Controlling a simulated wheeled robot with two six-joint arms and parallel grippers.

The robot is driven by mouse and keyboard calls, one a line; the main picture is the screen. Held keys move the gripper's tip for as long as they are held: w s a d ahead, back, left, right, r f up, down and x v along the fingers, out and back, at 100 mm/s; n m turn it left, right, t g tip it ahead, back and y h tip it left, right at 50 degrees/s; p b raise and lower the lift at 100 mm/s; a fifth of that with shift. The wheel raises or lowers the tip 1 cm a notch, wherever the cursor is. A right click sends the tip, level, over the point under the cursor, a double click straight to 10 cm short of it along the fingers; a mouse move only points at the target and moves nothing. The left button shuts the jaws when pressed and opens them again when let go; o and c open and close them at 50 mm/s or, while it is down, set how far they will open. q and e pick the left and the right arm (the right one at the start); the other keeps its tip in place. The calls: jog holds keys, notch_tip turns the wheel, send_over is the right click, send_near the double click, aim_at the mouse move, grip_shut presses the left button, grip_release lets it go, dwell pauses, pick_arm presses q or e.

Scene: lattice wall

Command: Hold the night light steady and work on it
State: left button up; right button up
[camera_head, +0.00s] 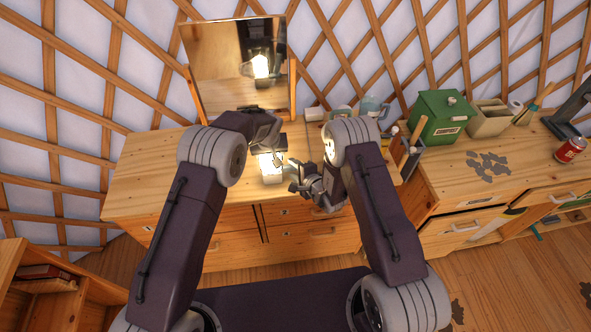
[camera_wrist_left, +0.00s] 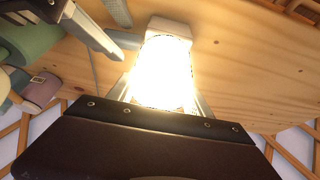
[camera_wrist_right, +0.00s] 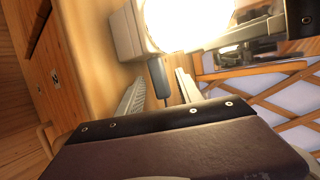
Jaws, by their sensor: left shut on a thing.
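The night light (camera_head: 270,168) glows brightly on the dresser top in front of the mirror. My left gripper (camera_head: 268,148) reaches over it from behind. In the left wrist view the lit shade (camera_wrist_left: 163,72) sits between my left fingers, which are shut on it; glare hides the exact contact. Its pale base (camera_wrist_left: 170,26) shows at the far end. My right gripper (camera_head: 290,176) is beside the light on its right. In the right wrist view its fingers (camera_wrist_right: 160,92) are apart, with a small dark grey lever-like piece (camera_wrist_right: 158,78) between them, near the night light's base (camera_wrist_right: 124,32).
A mirror (camera_head: 228,60) stands at the back of the dresser (camera_head: 150,175). A jug (camera_head: 372,106) and other items stand to the right. On the right counter are a green box (camera_head: 440,118), a beige box (camera_head: 490,117) and a red can (camera_head: 570,149). The dresser's left side is clear.

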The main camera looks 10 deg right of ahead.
jog(key=v, duration=1.2)
dwell(1.4)
pick_arm(q)
jog(key=o, duration=1.8)
jog(key=shift+p+v, duration=1.45)
jog(key=shift+v, duration=1.45)
jog(key=shift+w+r, duration=0.15)
jog(key=shift+w, duration=0.05)
pick_arm(e)
notch_tip(320, 180, up, 3)
